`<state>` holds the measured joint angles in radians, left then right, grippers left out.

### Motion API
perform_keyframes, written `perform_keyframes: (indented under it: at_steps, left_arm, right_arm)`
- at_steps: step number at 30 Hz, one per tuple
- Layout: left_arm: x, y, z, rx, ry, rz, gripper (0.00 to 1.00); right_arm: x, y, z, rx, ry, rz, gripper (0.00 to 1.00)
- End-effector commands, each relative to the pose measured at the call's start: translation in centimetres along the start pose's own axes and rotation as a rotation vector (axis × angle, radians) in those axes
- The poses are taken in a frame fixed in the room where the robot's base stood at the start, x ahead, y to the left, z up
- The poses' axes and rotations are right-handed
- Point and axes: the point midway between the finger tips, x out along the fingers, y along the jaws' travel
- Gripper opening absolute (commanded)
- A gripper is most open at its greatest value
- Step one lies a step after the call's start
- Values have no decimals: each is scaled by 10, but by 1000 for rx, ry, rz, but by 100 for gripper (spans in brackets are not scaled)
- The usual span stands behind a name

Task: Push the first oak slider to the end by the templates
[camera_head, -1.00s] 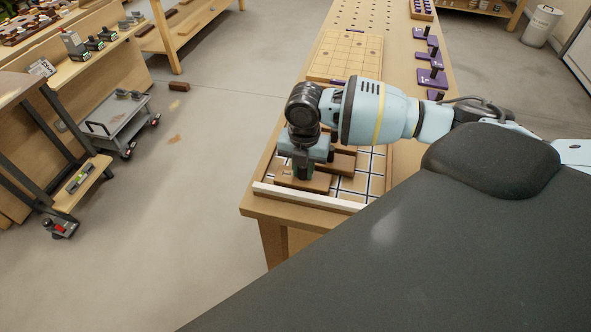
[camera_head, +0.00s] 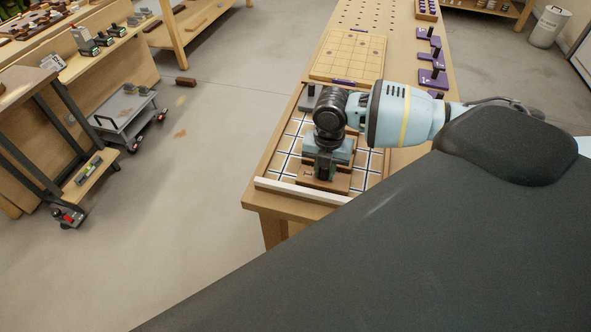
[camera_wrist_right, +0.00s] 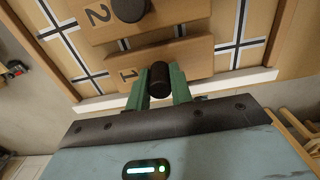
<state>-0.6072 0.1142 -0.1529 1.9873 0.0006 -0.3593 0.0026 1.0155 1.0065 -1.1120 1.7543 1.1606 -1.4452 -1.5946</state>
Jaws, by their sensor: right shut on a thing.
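The first slider, a flat wooden block marked 1 (camera_wrist_right: 195,58), lies on the gridded board, with its dark round knob (camera_wrist_right: 160,79) upright. My right gripper (camera_wrist_right: 160,90) has its green fingers closed on either side of that knob. In the head view the right gripper (camera_head: 325,172) hides much of the slider (camera_head: 309,183), which sits near the board's front right part. A second slider marked 2 (camera_wrist_right: 120,24) lies just beyond it, with its own dark knob. My left gripper is not in view.
A white rail (camera_head: 300,190) runs along the board's front edge. Gridded board (camera_head: 284,164) shows bare left of the slider. Purple blocks with dark uprights (camera_head: 432,78) line the bench's right edge. A pale gridded panel (camera_head: 348,55) lies farther back.

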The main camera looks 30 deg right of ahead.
Motion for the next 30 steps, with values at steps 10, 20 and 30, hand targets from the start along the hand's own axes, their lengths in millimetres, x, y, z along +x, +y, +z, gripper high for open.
perform_keyframes:
  at_steps: [10,20,30]
  left_arm:
    - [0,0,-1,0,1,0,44]
    - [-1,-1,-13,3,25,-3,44]
    - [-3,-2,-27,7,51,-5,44]
  right_arm:
    - [0,-2,0,-1,1,-1,9]
    - [-1,-18,0,0,0,-1,9]
    - [-1,-38,0,0,0,-1,9]
